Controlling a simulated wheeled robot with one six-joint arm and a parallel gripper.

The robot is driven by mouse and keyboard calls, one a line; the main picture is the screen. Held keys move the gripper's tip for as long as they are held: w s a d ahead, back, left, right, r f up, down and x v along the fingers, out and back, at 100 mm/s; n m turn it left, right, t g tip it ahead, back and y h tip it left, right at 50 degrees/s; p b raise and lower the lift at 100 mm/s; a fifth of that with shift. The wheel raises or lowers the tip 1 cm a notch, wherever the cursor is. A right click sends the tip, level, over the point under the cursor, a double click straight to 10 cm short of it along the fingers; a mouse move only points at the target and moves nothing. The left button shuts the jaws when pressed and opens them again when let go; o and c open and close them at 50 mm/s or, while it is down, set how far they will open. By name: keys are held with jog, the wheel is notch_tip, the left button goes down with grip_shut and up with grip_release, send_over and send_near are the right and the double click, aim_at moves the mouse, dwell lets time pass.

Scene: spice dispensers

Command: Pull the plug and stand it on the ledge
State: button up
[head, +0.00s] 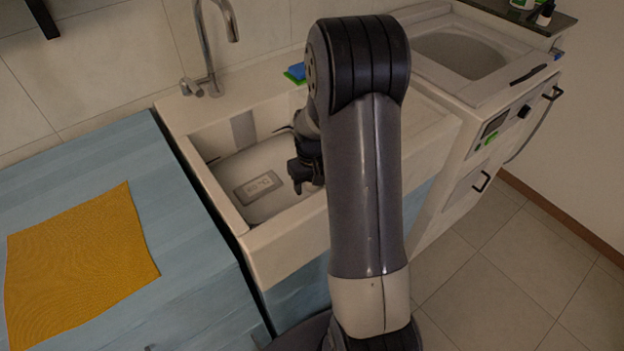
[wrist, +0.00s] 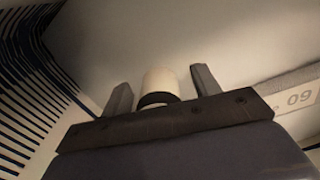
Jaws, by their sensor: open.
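The plug (wrist: 160,82) shows in the wrist view as a short cream cylinder with a dark ring at its lower end. It lies between the two grey fingers of my gripper (wrist: 162,90), with a gap on each side. The fingers are open, and I see no contact with the plug. In the head view my gripper (head: 302,178) is down inside the white sink (head: 285,237). The plug is hidden there behind my gripper and arm. A pale ledge (head: 262,76) runs along the back of the sink, beside the tap.
The tap (head: 212,50) and a blue-green sponge (head: 297,72) are at the back. A blue counter with a yellow cloth (head: 80,265) is left. A white appliance (head: 490,120) stands right. My arm covers the sink's right part.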

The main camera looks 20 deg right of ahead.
jog(key=shift+c, duration=0.2)
jog(key=c, duration=1)
jog(key=o, duration=0.3)
jog(key=shift+c, duration=1.4)
